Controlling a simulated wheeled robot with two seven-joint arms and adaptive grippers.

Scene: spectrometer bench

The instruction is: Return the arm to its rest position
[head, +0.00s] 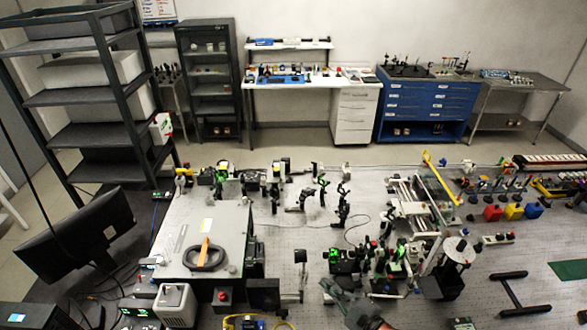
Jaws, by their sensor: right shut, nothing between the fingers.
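My right gripper (334,289) shows at the bottom middle of the head view, with my arm coming up from the lower edge. Its fingers are shut with nothing between them. It is over the front part of the perforated optical table (300,232), just in front of a cluster of dark optical mounts with green parts (345,258). I cannot tell the exact gap between the gripper and these mounts. My left gripper is not in view.
A grey box (192,228) with a dark ring and an orange strip on it stands left. A monitor (75,240) is at far left. Right of the gripper stand a round-topped stand (460,248) and a black H-shaped frame (512,292). The table's middle has some bare surface.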

